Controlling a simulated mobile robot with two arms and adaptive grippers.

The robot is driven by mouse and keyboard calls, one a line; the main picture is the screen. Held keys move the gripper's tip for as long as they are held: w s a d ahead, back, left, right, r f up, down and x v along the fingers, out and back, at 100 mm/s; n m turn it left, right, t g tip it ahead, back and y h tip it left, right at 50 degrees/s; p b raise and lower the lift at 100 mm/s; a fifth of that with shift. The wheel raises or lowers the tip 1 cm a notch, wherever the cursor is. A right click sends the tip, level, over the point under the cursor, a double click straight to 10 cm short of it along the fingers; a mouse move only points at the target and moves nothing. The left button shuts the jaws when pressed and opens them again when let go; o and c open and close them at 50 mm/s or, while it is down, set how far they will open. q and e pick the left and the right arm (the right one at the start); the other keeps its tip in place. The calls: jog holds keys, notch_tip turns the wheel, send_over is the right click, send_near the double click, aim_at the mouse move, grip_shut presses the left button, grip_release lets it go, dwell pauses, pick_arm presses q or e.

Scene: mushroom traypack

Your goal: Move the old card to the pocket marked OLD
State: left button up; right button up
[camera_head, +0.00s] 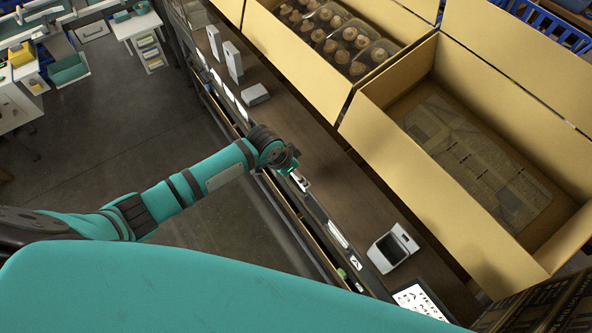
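My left arm reaches in from the left, and its gripper (293,170) is over the front edge of the brown shelf. The fingers are small and partly hidden by the wrist, so I cannot tell if they are open or shut. A small white card-like piece (301,181) is right by the fingertips at the edge strip; I cannot tell if it is held. Another white strip (339,234) sits lower along the same edge, with a small marked label (354,262) below it. No OLD marking is readable. My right gripper is not in view.
Open cardboard boxes stand behind the shelf: one (402,181) has a printed sheet on its floor, another (299,66) holds packs of mushrooms. A white device (391,248), a sheet with black symbols (420,299) and white boxes (232,62) rest on the shelf. The shelf's middle is clear.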

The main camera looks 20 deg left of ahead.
pick_arm(q)
jog(key=shift+f, duration=0.4)
jog(key=shift+f+b, duration=0.65)
jog(key=shift+f, duration=0.8)
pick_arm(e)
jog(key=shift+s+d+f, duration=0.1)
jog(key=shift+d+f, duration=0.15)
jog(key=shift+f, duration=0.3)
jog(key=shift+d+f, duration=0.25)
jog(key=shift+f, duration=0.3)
pick_arm(q)
jog(key=shift+f, duration=0.2)
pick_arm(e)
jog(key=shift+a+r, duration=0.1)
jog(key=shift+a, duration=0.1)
pick_arm(q)
jog(key=o, duration=0.8)
jog(key=shift+c, duration=0.2)
